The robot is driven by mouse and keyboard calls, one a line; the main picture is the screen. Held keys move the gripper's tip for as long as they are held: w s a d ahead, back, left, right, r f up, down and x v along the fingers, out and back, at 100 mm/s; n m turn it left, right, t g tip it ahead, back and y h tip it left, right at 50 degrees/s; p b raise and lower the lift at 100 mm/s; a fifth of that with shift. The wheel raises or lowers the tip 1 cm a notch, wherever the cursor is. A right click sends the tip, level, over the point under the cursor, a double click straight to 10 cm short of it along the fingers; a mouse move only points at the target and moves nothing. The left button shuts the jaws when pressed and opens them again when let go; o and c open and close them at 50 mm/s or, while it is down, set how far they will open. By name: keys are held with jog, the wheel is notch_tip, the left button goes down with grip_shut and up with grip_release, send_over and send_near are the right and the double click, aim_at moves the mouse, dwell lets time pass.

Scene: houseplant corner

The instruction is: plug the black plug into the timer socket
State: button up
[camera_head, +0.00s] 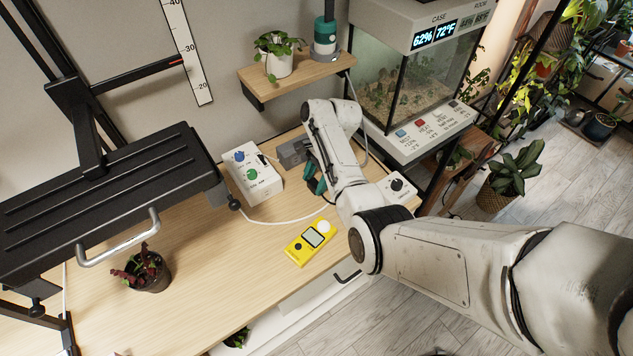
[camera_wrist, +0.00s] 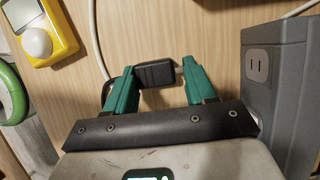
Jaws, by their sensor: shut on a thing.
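The black plug (camera_wrist: 155,74) is between the teal fingertips of my gripper (camera_wrist: 160,80) in the wrist view. My gripper is shut on it, and the plug is just above or on the wooden table; I cannot tell which. The grey timer (camera_wrist: 268,38) stands to the right of my gripper, and its two-slot socket (camera_wrist: 257,67) is on a pale face. The plug is apart from the socket. In the head view the timer (camera_head: 292,152) stands just behind my gripper (camera_head: 316,182); my arm hides the plug there.
A yellow meter (camera_head: 309,242) lies in front of my gripper. A white box with knobs (camera_head: 252,178) stands left of the timer, and another knob box (camera_head: 397,187) right of my arm. A white cord (camera_head: 290,219) crosses the table. A shelf (camera_head: 290,78) overhangs behind.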

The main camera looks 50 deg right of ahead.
jog(key=shift+r, duration=0.15)
jog(key=shift+f, duration=0.25)
jog(key=o, duration=1.2)
jog(key=shift+c, duration=0.2)
jog(key=shift+f+b, duration=0.15)
jog(key=shift+b, duration=0.4)
jog(key=p+v, duration=0.2)
jog(key=v, duration=0.9)
jog(key=shift+s, duration=0.25)
